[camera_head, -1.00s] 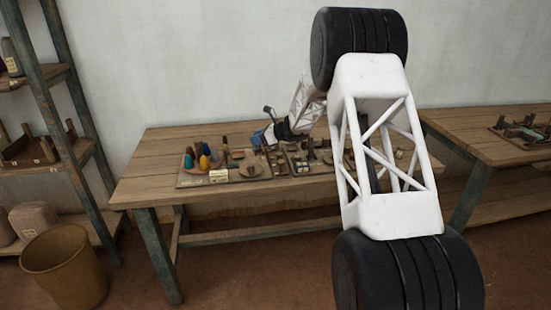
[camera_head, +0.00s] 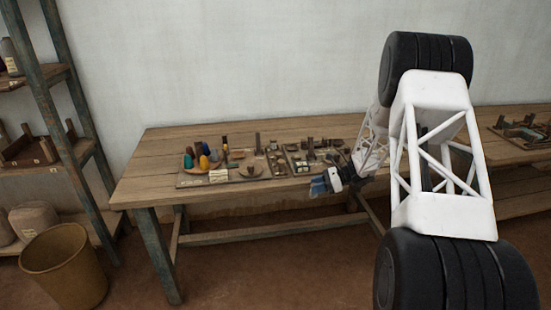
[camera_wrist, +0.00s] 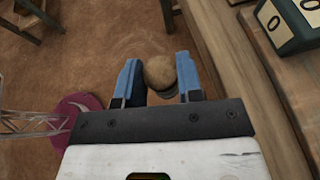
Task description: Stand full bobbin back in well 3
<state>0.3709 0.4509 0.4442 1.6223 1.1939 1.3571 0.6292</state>
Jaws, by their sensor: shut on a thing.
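My gripper (camera_head: 320,186) is in front of the workbench's front edge, with its blue fingers pointing left in the head view. In the wrist view my gripper (camera_wrist: 158,80) is shut on a round tan-brown thing, taken as the bobbin (camera_wrist: 160,71), seen end-on between the fingers. Its length and its thread are hidden. In the head view the held bobbin is too small to make out. The well numbers cannot be read, so I cannot tell which place is well 3.
The workbench (camera_head: 150,181) carries a board (camera_head: 198,184) with coloured cones and a second board with small dark parts. A dark box with white number plates (camera_wrist: 284,26) shows at the wrist view's upper right. A bin (camera_head: 65,262) stands on the floor at left.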

